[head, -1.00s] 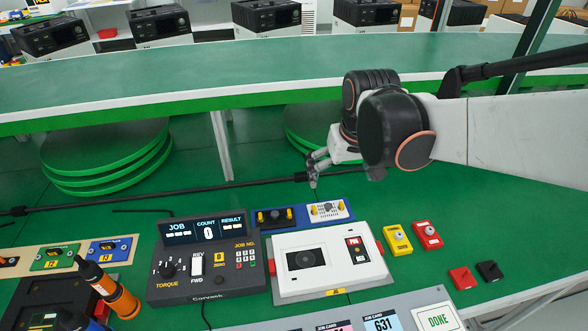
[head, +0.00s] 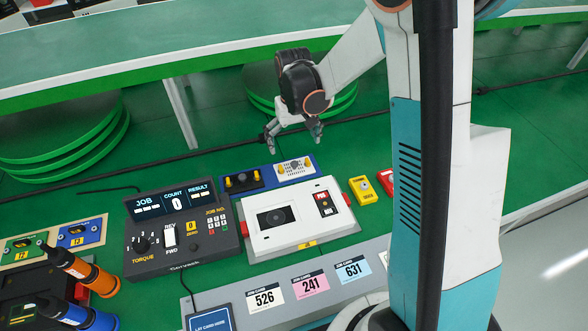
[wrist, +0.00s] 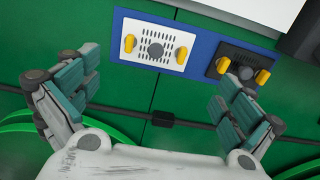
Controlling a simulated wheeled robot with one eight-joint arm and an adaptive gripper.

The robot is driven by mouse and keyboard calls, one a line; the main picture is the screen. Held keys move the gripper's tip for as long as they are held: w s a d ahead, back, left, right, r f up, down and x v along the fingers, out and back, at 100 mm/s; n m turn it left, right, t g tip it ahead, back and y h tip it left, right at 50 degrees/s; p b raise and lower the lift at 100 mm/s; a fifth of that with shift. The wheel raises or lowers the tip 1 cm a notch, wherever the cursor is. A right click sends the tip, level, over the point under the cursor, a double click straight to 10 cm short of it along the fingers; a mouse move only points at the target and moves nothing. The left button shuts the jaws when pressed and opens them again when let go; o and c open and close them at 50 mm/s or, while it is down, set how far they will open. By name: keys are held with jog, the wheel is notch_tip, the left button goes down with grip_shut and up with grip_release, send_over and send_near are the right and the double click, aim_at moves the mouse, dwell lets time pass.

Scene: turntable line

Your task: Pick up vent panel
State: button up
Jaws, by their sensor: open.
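The vent panel (head: 293,167) is a small white plate with dark slots, a grey round knob at its middle and yellow tabs at its ends. It lies on a blue mat (head: 268,180), to the right of a dark panel with yellow tabs (head: 242,179). In the wrist view the vent panel (wrist: 154,46) is at the top, beyond the fingertips. My gripper (head: 296,136) is open and empty above the green surface, just behind the vent panel. In the wrist view, my gripper (wrist: 155,82) has its two fingers spread wide, with the panel ahead between them.
A white box with red side tabs (head: 298,230) stands in front of the mat. A dark torque controller (head: 180,240) is at left. A yellow block (head: 362,190) and a red block (head: 386,181) lie to the right. My own arm column covers much of the right side.

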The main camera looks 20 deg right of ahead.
jog(key=b, duration=0.1)
send_over(294, 163)
jog(key=f, duration=0.4)
jog(key=shift+s+a+f, duration=0.15)
jog(key=shift+s+f, duration=0.1)
jog(key=shift+f, duration=0.15)
jog(key=shift+w+d+f+b, duration=0.15)
jog(key=shift+f+b, duration=0.65)
jog(key=shift+f, duration=0.55)
jog(key=shift+w+d+f+b, duration=0.15)
jog(key=shift+f+b, duration=0.65)
jog(key=shift+f, duration=0.5)
jog(key=shift+a, duration=0.1)
jog(key=c, duration=1)
